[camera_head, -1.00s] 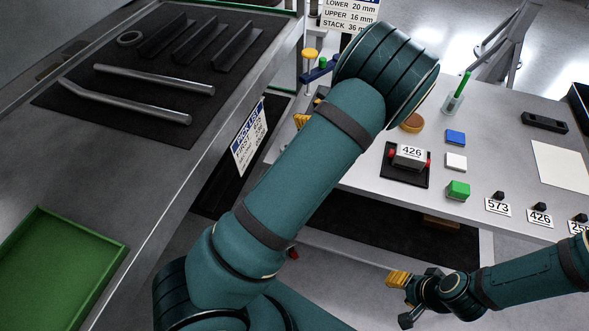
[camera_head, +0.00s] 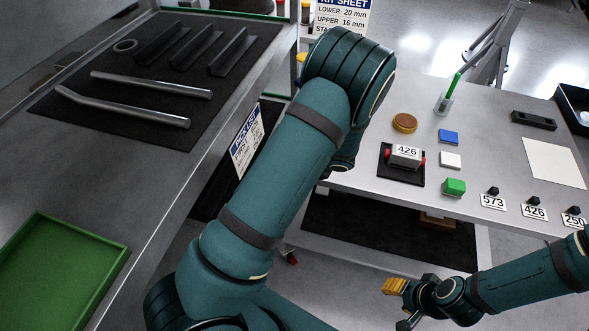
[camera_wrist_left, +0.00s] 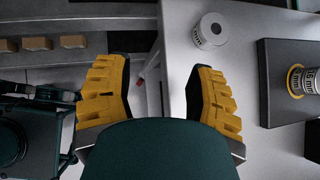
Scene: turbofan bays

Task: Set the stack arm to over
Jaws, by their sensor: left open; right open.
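I cannot make out a part that is clearly the stack arm; my left arm covers the table's far left in the head view. My left gripper (camera_wrist_left: 157,100) shows in the left wrist view with its yellow fingers wide apart and nothing between them. It is hidden behind my arm in the head view. A dark block (camera_wrist_left: 275,88) lies to the right of it, carrying a yellow-rimmed labelled cylinder (camera_wrist_left: 302,80). A white labelled roll (camera_wrist_left: 210,31) stands beyond the right finger. My right gripper (camera_head: 395,288) is open and empty in front of the table, below its top.
The white table (camera_head: 375,190) holds a device marked 426 (camera_head: 406,156), a brown disc (camera_head: 404,123), a green block (camera_head: 454,187), a blue block (camera_head: 448,137) and number tags. The kit sheet (camera_head: 341,17) stands behind. A bench with metal tubes (camera_head: 150,85) is at left.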

